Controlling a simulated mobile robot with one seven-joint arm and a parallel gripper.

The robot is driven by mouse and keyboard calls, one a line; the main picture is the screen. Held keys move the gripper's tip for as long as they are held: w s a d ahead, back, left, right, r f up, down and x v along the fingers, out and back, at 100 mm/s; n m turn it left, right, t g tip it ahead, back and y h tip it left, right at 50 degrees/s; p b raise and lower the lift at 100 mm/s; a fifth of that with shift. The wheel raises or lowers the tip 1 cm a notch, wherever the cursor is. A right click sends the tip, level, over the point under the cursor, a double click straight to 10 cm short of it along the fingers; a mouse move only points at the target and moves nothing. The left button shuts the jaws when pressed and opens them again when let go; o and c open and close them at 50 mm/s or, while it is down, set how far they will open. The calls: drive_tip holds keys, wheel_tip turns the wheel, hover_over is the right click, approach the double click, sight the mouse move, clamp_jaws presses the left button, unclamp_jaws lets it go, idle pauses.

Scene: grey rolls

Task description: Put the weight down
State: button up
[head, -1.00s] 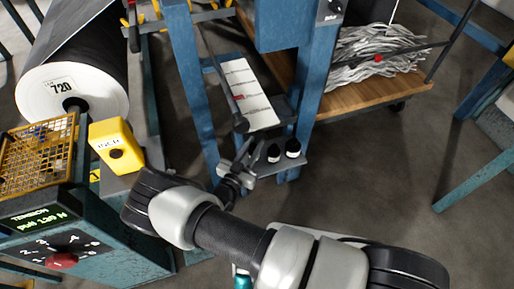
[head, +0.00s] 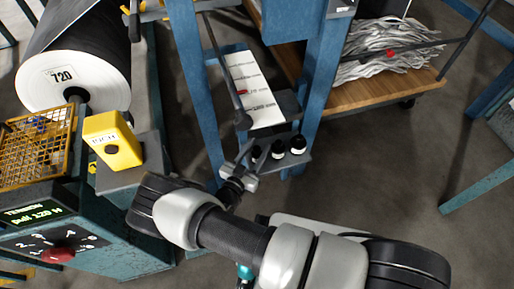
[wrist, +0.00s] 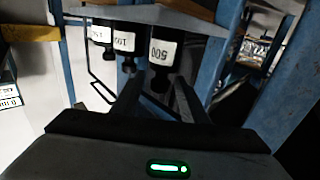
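Three black weights with white labels stand in a row on a small blue-grey shelf (head: 292,161) on the blue frame. In the head view they are the left (head: 257,152), middle (head: 278,149) and right (head: 298,145) weights. My gripper (head: 250,158) is open beside the left weight. The wrist view appears upside down; there the weight labelled 500 (wrist: 160,52) is just beyond and between my spread fingertips (wrist: 158,88). The weight labelled 100 (wrist: 124,42) and a third weight (wrist: 100,34) are to its left. Whether a finger touches the 500 weight cannot be told.
A white scale plate (head: 248,85) and a dark lever (head: 222,65) are above the shelf, between blue posts (head: 190,75). A large paper roll (head: 62,80) and yellow box (head: 112,140) stand left. A wooden cart (head: 375,92) with shredded strips is behind right.

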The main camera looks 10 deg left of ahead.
drive_tip(key=shift+r, duration=0.2)
drive_tip(key=p+v, duration=0.1)
drive_tip(key=v, duration=1.1)
